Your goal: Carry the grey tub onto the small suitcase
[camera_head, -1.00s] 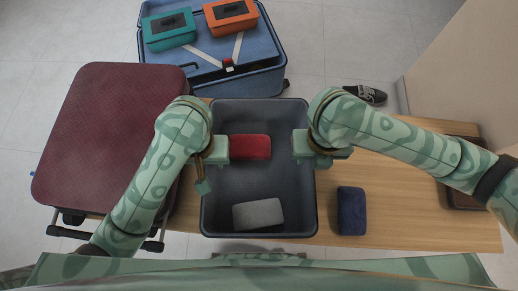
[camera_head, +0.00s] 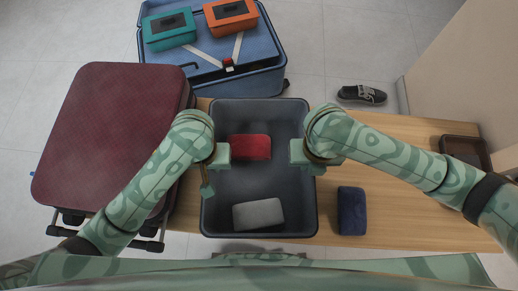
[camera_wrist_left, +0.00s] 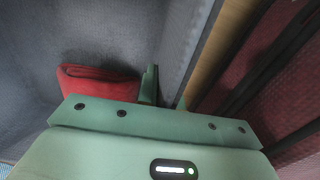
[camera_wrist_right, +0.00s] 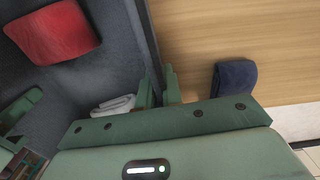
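The grey tub (camera_head: 258,190) sits on the wooden table, holding a red folded cloth (camera_head: 250,147) and a light grey folded cloth (camera_head: 258,214). My left gripper (camera_head: 210,156) straddles the tub's left wall, one finger inside; in the left wrist view its fingers (camera_wrist_left: 166,92) close on that wall. My right gripper (camera_head: 307,154) straddles the right wall, and its fingers (camera_wrist_right: 158,90) pinch it in the right wrist view. A burgundy suitcase (camera_head: 115,130) lies flat left of the tub. A blue suitcase (camera_head: 258,85) lies behind, bearing two boxes.
A teal box (camera_head: 168,30) and an orange box (camera_head: 231,14) lie on the blue suitcase. A navy folded cloth (camera_head: 352,211) and a brown tray (camera_head: 466,150) are on the table (camera_head: 410,215), right of the tub. A dark shoe (camera_head: 362,94) is on the floor behind.

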